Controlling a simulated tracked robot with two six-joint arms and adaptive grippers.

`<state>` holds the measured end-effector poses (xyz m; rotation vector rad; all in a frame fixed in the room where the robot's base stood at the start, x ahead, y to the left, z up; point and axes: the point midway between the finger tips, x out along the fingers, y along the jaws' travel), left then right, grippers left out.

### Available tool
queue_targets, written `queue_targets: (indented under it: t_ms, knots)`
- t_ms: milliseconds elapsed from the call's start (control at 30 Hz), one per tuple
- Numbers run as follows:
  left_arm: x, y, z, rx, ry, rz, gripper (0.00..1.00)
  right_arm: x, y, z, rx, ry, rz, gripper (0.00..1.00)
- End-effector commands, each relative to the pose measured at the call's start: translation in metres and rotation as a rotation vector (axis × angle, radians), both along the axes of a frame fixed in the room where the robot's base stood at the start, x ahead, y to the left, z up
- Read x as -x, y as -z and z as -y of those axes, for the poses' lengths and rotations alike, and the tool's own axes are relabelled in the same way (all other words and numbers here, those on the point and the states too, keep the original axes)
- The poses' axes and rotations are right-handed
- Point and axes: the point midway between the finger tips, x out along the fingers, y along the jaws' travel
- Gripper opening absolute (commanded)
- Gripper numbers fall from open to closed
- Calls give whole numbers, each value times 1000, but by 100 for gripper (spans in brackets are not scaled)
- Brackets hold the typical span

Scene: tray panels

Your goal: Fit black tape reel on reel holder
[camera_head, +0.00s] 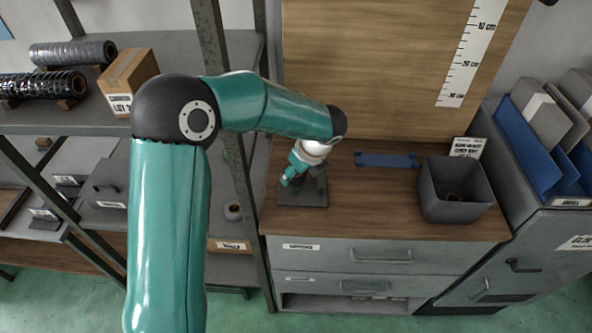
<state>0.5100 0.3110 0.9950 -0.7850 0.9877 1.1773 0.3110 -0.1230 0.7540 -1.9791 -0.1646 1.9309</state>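My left gripper (304,178) is over the wooden counter, above a dark square base (302,200). The base may be the reel holder. The gripper and its teal finger parts hide most of what stands on the base. Whether the fingers are apart or hold something is too small to tell. I cannot clearly make out a black tape reel. My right gripper is not in view.
A blue strip (386,160) lies on the counter (375,205) left of the bin. A wood back panel (370,70) rises behind. Metal shelving with wrapped rolls (72,53) and a cardboard box (128,82) stands left. A grey cabinet with files (545,130) stands right.

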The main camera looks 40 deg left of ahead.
Motion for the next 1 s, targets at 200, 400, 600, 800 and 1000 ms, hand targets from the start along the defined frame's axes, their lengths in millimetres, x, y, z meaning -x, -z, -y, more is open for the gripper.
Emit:
queue_targets:
  t_ms: [200, 400, 600, 800, 1000]
  knots:
    - [-2, 26, 2, 0, 3, 0, 25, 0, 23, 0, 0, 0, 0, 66]
    - [-2, 42, 3, 0, 3, 0, 25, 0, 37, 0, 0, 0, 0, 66]
    - [-2, 47, 3, 0, 3, 0, 25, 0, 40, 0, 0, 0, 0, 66]
    - [-2, 47, 3, 0, 3, 0, 25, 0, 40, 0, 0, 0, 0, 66]
    - [-3, 47, 4, 0, 3, 0, 25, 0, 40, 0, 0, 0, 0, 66]
